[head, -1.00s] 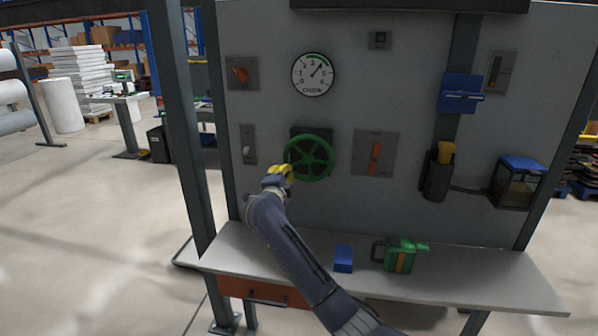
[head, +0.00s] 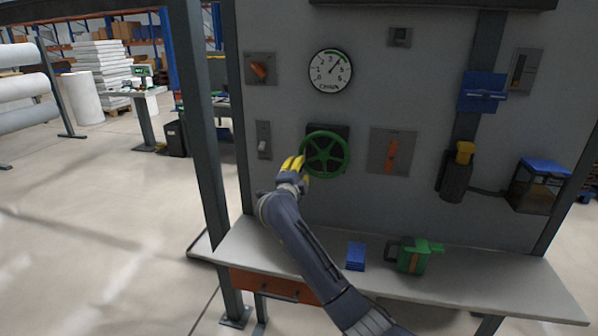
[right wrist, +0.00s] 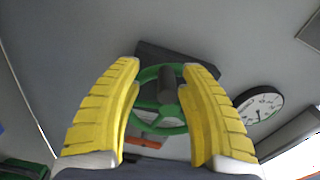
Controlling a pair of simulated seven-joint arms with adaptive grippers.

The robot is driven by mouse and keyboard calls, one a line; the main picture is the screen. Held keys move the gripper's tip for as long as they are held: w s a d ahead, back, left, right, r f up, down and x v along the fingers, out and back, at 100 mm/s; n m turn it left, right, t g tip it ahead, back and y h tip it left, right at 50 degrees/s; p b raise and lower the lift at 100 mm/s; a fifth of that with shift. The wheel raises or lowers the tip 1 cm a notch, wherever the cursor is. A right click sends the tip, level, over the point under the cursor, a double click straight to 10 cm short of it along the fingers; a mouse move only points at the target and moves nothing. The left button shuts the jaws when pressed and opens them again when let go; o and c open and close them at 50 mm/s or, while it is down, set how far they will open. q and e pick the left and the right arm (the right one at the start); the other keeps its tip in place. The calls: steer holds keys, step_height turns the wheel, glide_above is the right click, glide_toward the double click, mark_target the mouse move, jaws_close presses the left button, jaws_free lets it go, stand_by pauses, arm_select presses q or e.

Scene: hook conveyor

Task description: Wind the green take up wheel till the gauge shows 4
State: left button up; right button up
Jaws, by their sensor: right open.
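The green take up wheel (head: 345,157) is mounted on the upright grey panel. My right gripper (head: 297,164), with yellow fingers, is at the wheel's left rim. In the right wrist view the fingers (right wrist: 161,66) are spread open, and the green wheel (right wrist: 158,129) with a dark grey cylindrical grip (right wrist: 170,80) shows between them. I cannot tell whether the fingers touch it. The round white gauge (head: 330,71) is above the wheel. Its needle points up and to the right; the exact reading is too small to tell. My left gripper is not in view.
An orange rotary switch (head: 259,70), a toggle plate (head: 263,140) and an orange lever (head: 391,154) are around the wheel.

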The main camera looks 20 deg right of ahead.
steer(key=v, duration=1.2)
stand_by(0.3)
